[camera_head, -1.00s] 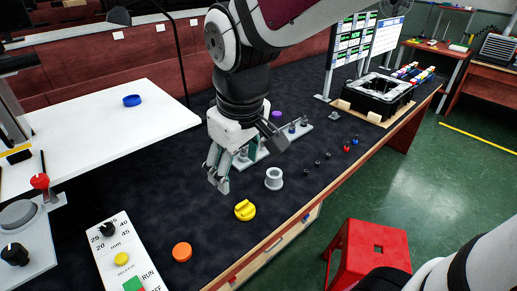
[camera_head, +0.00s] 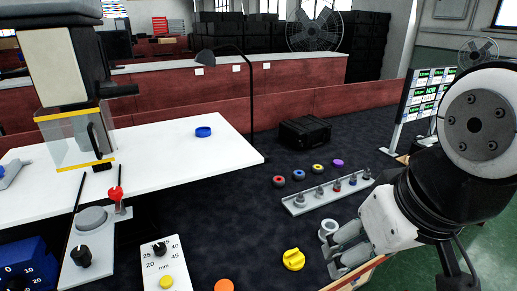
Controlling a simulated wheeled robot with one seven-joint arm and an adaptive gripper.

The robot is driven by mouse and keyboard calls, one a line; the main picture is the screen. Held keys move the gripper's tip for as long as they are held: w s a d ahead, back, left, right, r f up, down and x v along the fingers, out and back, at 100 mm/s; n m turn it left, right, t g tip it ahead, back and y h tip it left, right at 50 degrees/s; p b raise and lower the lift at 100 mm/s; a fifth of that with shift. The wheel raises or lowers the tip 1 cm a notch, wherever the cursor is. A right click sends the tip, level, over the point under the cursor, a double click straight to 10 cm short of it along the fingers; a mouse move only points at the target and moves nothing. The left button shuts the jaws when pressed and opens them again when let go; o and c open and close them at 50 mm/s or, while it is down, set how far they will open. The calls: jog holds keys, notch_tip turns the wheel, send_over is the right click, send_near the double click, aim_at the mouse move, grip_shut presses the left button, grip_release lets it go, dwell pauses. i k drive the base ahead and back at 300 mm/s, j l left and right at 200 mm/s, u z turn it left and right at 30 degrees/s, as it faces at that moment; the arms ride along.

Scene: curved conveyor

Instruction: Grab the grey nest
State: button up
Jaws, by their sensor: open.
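The grey nest (camera_head: 327,227) is a short, light grey, hollow piece standing on the dark table. In the head view it is right beside my gripper, and its lower right part is partly hidden by a finger. My gripper (camera_head: 335,252) is low at the right, with its two grey fingers pointing left and a gap between them. It is open, and nothing shows between the fingers. I cannot tell whether a finger touches the nest.
A yellow knob-like piece (camera_head: 293,259) and an orange disc (camera_head: 224,286) lie left of my gripper. A grey rail with several pegs (camera_head: 300,205) and coloured rings (camera_head: 318,168) lie behind. A black case (camera_head: 304,133) stands farther back.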

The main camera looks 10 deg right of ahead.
aim_at(89, 219)
jog(key=j, duration=0.5)
jog(key=i+j+u, duration=0.1)
jog(key=j, duration=0.4)
jog(key=i+j, duration=0.1)
jog(key=j, duration=0.45)
jog(key=u, duration=0.05)
